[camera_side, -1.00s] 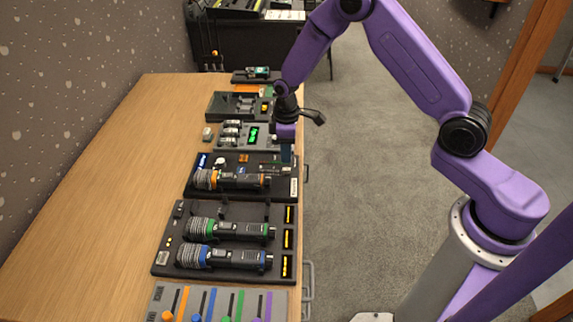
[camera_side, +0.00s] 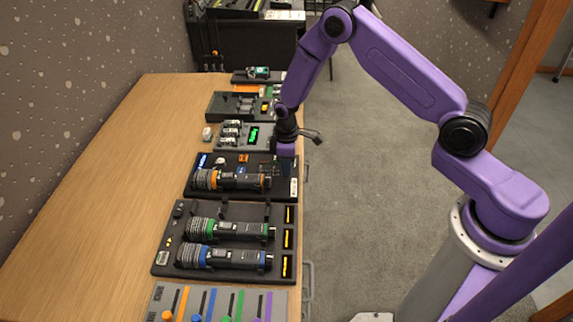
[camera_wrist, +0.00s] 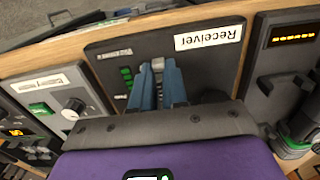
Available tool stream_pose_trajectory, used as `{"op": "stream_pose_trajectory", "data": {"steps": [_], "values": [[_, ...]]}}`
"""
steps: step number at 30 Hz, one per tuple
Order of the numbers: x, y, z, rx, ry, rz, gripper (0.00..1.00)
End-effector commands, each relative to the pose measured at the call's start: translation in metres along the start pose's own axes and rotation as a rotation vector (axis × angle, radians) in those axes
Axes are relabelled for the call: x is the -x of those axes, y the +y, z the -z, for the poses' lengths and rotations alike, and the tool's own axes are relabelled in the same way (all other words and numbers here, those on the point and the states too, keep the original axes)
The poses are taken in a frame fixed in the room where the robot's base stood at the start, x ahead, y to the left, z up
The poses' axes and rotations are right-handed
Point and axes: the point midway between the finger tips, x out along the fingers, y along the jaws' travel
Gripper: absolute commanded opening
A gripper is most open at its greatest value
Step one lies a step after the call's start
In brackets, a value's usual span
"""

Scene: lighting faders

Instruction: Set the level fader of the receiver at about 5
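The receiver (camera_wrist: 110,62) is a dark panel in the wrist view, with an upside-down white "Receiver" label (camera_wrist: 208,38) and a column of small green segments (camera_wrist: 127,78). A small light grey cap (camera_wrist: 157,64), seemingly the level fader, shows between my fingertips. My gripper (camera_wrist: 158,72) has two blue fingers, apart, one on each side of the cap; contact with it is unclear. The fingers hide part of the panel, and I cannot read a scale. In the side view my gripper (camera_side: 284,170) is low over the right end of the dark receiver panel (camera_side: 194,192).
An orange-ringed handheld device (camera_side: 230,180) lies beside my gripper. A panel with green- and blue-ringed devices (camera_side: 225,240) is nearer, then a grey board with coloured sliders (camera_side: 220,305). A grey panel with a green display (camera_side: 252,134) stands behind. The table's left side (camera_side: 110,200) is clear.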

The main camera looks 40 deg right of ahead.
Motion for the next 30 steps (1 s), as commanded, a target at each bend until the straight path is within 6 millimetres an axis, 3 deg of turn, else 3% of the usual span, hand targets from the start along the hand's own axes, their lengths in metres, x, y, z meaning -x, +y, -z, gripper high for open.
{"op": "stream_pose_trajectory", "data": {"steps": [5,15,26,27,29,30], "values": [[0.0,0.0,0.001,0.001,0.0,0.0,0.0],[0.0,0.0,0.036,0.001,0.001,-0.001,0.0],[0.0,0.0,0.04,0.0,0.0,0.0,0.0],[0.0,0.0,0.04,0.001,0.0,0.0,0.23],[0.0,0.0,0.04,0.0,0.0,0.0,0.39],[0.0,0.0,0.04,0.0,0.0,0.0,0.39]]}}
